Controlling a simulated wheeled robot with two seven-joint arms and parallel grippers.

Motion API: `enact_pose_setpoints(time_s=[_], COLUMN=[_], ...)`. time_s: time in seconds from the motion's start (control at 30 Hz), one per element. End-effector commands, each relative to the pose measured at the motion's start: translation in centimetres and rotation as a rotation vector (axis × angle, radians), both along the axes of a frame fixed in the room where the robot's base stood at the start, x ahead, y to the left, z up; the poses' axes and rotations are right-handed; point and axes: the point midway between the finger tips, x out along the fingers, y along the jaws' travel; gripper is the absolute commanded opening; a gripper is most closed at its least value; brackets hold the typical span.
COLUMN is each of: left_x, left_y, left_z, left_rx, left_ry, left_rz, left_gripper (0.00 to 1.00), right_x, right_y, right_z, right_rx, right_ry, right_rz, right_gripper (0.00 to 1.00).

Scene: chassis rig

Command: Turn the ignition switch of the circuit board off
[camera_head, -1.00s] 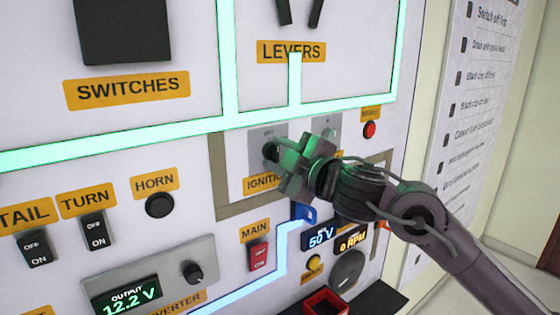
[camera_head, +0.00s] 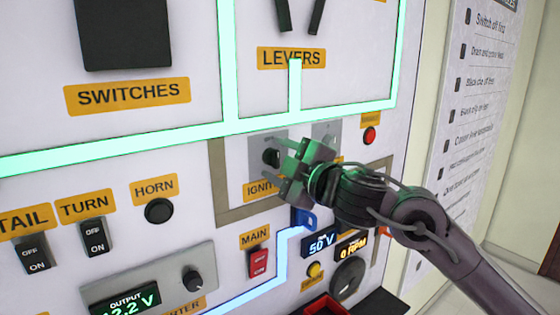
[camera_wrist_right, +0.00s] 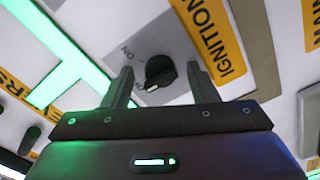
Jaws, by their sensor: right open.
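The ignition switch (camera_head: 271,157) is a black rotary knob on a grey plate, above the yellow IGNITION label (camera_head: 262,188). In the right wrist view the knob (camera_wrist_right: 160,72) shows between the two fingers, with a white mark on its edge and the letters ON beside it. My right gripper (camera_head: 279,166) is open, with its fingers pointing at the panel around the knob. The knob looks clear of both fingers in the wrist view. The gripper body hides part of the plate and the label in the head view. My left gripper is not in view.
A red button (camera_head: 369,135) is to the right of my gripper. Below are the blue piece (camera_head: 304,219), the red MAIN switch (camera_head: 258,263) and a red bin (camera_head: 322,307). The HORN button (camera_head: 159,210) lies to the left.

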Motion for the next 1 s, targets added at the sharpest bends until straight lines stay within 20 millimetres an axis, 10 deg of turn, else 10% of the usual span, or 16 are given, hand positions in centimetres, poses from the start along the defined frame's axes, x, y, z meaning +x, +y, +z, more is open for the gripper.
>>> enact_pose_setpoints(time_s=[0.57,1.0], left_x=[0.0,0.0], left_y=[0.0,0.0], left_z=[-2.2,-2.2], left_rx=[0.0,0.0], left_ry=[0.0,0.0], left_rz=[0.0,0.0], left_gripper=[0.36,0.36], right_x=[-5.9,-6.3], right_y=[-4.3,-4.5], right_z=[-0.1,-0.4], right_rx=[-0.001,0.006], right_ry=[-0.002,0.007], right_rz=[0.0,-0.002], right_gripper=[0.53,0.53])
